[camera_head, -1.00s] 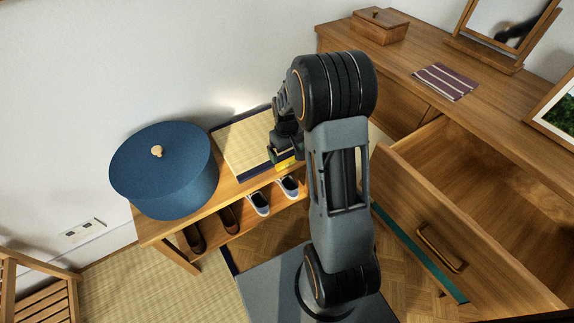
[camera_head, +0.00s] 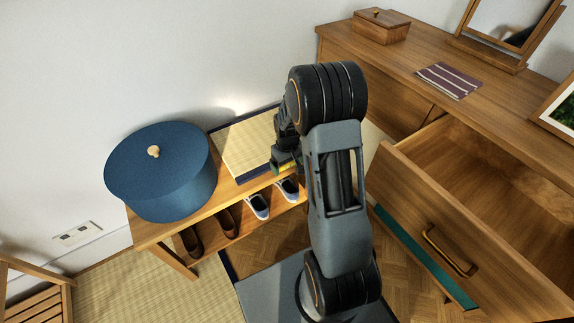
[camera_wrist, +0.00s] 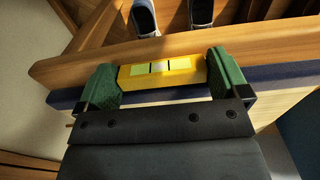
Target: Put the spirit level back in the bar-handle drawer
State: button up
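The spirit level is a yellow bar with pale green windows. In the wrist view the spirit level (camera_wrist: 162,72) lies between the two green fingers of my gripper (camera_wrist: 166,78), which meet its two ends. In the head view a bit of its yellow (camera_head: 286,168) shows at my gripper (camera_head: 284,163), over the front edge of the low bench. I cannot tell whether it rests on the bench or hangs just above it. The bar-handle drawer (camera_head: 410,205) is pulled out at the right, its inside bare where visible. Its bar handle (camera_head: 450,250) is on the front.
The bench (camera_head: 160,232) carries a blue round box (camera_head: 160,180) and a tatami pad (camera_head: 240,145); shoes (camera_head: 258,205) stand on its lower shelf. The dresser top (camera_head: 410,55) holds a wooden box (camera_head: 381,27), striped cloth (camera_head: 449,81), mirror and picture frame.

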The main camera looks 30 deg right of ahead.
jog(key=c, duration=0.5)
